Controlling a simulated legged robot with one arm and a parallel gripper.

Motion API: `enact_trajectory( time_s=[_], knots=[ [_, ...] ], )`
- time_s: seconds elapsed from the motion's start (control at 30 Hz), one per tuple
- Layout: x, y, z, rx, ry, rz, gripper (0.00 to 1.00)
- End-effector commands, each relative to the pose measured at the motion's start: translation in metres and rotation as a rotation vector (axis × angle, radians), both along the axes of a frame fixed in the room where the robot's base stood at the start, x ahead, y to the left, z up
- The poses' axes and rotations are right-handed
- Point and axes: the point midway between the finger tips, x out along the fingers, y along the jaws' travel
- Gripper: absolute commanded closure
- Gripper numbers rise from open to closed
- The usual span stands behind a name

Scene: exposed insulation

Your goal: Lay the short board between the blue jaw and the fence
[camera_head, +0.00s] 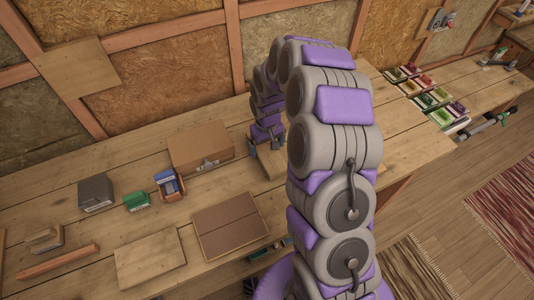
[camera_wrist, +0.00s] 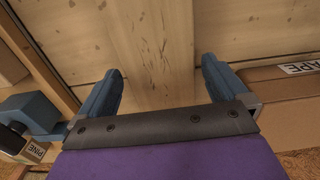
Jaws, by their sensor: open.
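My gripper (camera_wrist: 160,82) is open, its two blue fingers pointing down at the bench. A pale wooden board (camera_wrist: 152,40) with lengthwise grain lies between and beyond the fingers; I cannot tell whether they touch it. In the head view, my gripper (camera_head: 266,145) is low over the bench beside the cardboard box, with a bit of wood (camera_head: 272,163) under it, partly hidden by my arm. In the wrist view, a blue jaw (camera_wrist: 36,112) with a dark part stands at the left, against a long wooden rail (camera_wrist: 38,62) that may be the fence.

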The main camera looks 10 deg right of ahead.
Motion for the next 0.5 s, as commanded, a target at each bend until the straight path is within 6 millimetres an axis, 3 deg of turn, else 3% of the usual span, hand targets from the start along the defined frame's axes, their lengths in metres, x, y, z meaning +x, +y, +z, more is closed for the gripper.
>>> enact_trajectory(
  time_s=[0.03, 0.17, 0.4, 0.5],
  knots=[
    [-0.003, 0.000, -0.011, 0.000, 0.004, 0.000, 0.00],
    [-0.002, 0.000, -0.027, -0.001, 0.004, 0.000, 0.00],
    [-0.001, 0.000, -0.027, 0.000, 0.000, 0.000, 0.00],
    [-0.001, 0.000, -0.027, 0.000, 0.000, 0.000, 0.10]
  ],
)
